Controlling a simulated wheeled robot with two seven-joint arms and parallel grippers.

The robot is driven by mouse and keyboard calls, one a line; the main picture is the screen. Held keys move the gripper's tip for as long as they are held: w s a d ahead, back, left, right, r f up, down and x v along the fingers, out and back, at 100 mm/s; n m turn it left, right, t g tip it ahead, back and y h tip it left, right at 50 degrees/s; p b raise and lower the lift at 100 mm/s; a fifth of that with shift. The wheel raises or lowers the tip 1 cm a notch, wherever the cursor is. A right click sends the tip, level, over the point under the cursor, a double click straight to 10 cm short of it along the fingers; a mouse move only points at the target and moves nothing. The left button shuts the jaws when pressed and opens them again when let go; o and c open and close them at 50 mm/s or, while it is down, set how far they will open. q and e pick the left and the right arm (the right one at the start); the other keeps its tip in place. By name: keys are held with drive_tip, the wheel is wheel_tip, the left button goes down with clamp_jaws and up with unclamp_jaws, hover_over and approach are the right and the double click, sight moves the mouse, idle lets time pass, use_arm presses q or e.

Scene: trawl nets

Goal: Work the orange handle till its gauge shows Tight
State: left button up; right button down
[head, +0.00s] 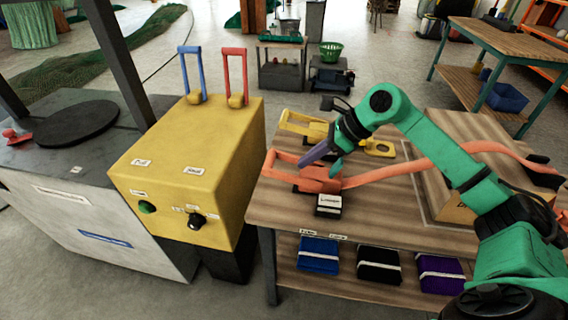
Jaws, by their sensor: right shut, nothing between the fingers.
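The orange handle (283,160) is a frame-shaped lever on an orange ratchet body (322,178) at the left end of the wooden bench. An orange strap (430,162) runs from it to the right. A small dark gauge block with a white label (328,203) sits in front of the ratchet; its lettering is too small to read surely. My right gripper (325,160) is shut and empty, just above the ratchet body and right of the handle. I cannot tell whether it touches. My left gripper is not in view.
A yellow ratchet handle (303,123) lies just behind the orange one. A yellow machine box (190,155) with blue (190,72) and red levers (235,75) stands to the left across a gap.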

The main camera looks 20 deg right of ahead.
sight(272, 183)
drive_tip(key=p+x, duration=0.1)
drive_tip(key=x, duration=0.9)
drive_tip(key=shift+r+p, duration=0.1)
drive_tip(key=shift+p, duration=0.2)
drive_tip(key=r, duration=0.1)
drive_tip(key=r+p, duration=0.1)
drive_tip(key=r, duration=0.1)
drive_tip(key=shift+w+a+r, duration=0.1)
drive_tip(key=shift+w+a, duration=0.05)
drive_tip(key=shift+w, duration=0.05)
drive_tip(key=shift+a+r+p, duration=0.1)
drive_tip(key=shift+r+p, duration=0.25)
drive_tip(key=shift+r, duration=0.05)
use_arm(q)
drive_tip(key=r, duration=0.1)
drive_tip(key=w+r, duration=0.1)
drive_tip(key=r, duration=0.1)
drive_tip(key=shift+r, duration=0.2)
